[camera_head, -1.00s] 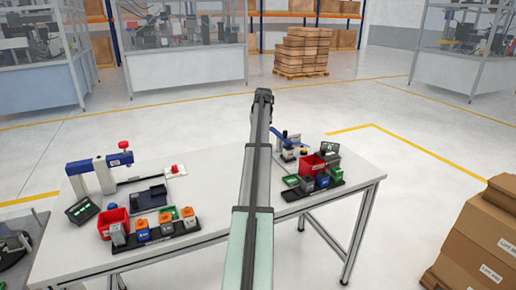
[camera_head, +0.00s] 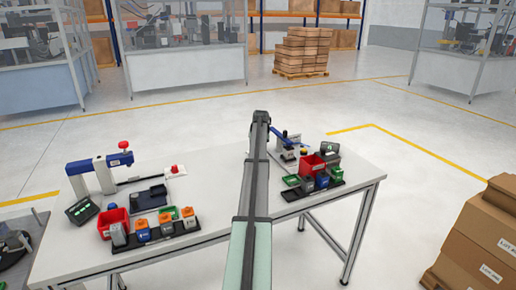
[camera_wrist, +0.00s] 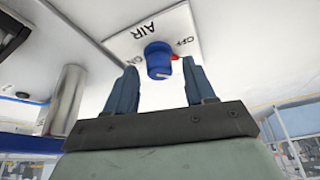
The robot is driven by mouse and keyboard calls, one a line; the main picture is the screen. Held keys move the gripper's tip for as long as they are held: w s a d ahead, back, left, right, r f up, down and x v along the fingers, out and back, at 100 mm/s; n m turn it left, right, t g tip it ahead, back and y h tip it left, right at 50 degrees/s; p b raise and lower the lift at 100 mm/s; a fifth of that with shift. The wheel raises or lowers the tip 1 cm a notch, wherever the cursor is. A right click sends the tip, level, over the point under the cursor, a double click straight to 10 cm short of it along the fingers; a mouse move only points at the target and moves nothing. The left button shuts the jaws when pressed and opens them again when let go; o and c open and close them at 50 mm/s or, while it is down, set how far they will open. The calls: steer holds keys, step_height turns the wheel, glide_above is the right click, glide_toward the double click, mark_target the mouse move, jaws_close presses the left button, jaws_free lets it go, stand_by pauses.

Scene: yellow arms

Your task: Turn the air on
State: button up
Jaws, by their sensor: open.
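In the wrist view a white plate (camera_wrist: 181,22) shows upside-down lettering: AIR, with OFF at the right and what looks like ON at the left. A blue round knob (camera_wrist: 158,62) stands out from the plate. A small red mark (camera_wrist: 174,57) shows at the knob's right side, near OFF. My gripper (camera_wrist: 160,78) is open, with one blue-grey finger on each side of the knob in the picture. I see no clear contact, and the depth gap is hard to tell. In the head view my arm covers the middle of the table, and I cannot make out the plate or knob.
The white table (camera_head: 210,170) holds a left station with a red bin (camera_head: 113,222) and several coloured blocks. A right station has another red bin (camera_head: 311,166). A metal cylinder (camera_wrist: 64,98) stands at the left in the wrist view. Cardboard boxes (camera_head: 480,240) stand right of the table.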

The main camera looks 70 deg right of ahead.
steer(key=shift+c, duration=0.5)
jaws_close()
steer(key=shift+m, duration=0.4)
steer(key=m+g, duration=0.2)
steer(key=m, duration=0.2)
steer(key=shift+w+h, duration=0.1)
steer(key=shift+h, duration=0.2)
steer(key=m, duration=0.2)
steer(key=m+g, duration=0.1)
steer(key=m, duration=0.1)
steer(key=shift+m+g, duration=0.3)
steer(key=m, duration=0.2)
steer(key=m+g+y, duration=0.1)
steer(key=m, duration=0.1)
steer(key=shift+w+d+g, duration=0.1)
steer(key=shift+w+g, duration=0.05)
steer(key=shift+g, duration=0.15)
steer(key=shift+m+g+y, duration=0.6)
steer(key=shift+m, duration=1.6)
